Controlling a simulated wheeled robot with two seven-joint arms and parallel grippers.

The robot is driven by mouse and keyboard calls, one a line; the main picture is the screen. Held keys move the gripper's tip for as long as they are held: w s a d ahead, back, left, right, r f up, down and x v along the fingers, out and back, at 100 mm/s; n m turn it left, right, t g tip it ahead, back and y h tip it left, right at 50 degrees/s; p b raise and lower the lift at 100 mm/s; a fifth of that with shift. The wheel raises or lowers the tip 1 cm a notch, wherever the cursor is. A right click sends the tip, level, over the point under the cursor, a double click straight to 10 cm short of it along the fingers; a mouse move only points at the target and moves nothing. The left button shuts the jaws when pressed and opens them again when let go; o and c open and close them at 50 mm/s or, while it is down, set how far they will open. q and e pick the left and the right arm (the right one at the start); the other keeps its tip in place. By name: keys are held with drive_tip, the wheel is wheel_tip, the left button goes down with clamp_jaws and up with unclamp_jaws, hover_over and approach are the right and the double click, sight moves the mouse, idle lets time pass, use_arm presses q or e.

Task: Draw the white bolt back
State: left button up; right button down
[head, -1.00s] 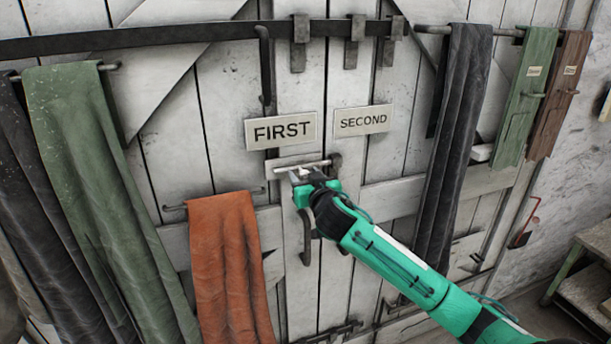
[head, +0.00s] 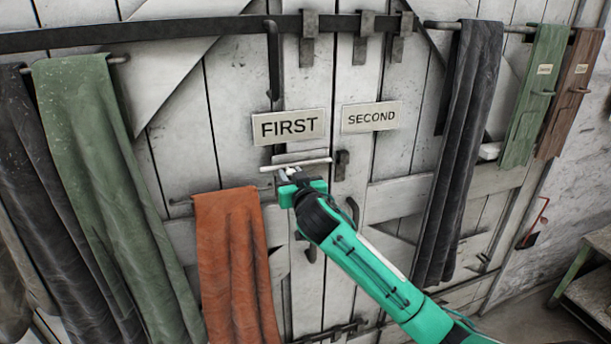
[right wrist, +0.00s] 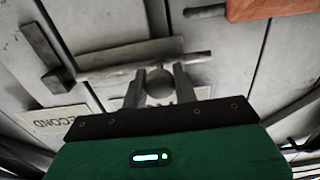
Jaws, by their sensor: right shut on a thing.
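The white bolt (head: 318,162) is a thin pale rod lying across the door just below the FIRST sign. It also shows in the right wrist view (right wrist: 120,68). Its right end in the head view stands just left of a dark keeper (head: 342,165), with a narrow gap; the keeper is at the left in the wrist view (right wrist: 58,80). My right gripper (head: 288,174) is at the bolt's left part, from below. In the wrist view its two fingers (right wrist: 161,88) are shut on the bolt's round knob (right wrist: 158,92). My left gripper is not seen.
The FIRST sign (head: 289,126) and SECOND sign (head: 371,117) hang above the bolt. An orange cloth (head: 235,265) hangs on a rail close to the left of my gripper. Green (head: 95,170) and dark cloths (head: 465,150) hang farther out. A long dark bar (head: 170,34) crosses the door above.

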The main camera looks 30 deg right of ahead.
drive_tip(key=shift+w+a, duration=0.1)
drive_tip(key=shift+a, duration=0.3)
drive_tip(key=shift+d, duration=0.1)
drive_tip(key=c, duration=1.5)
unclamp_jaws()
drive_tip(key=o, duration=0.4)
drive_tip(key=shift+c, duration=0.2)
drive_tip(key=shift+o, duration=0.3)
drive_tip(key=shift+a, duration=0.25)
drive_tip(key=shift+d, duration=0.1)
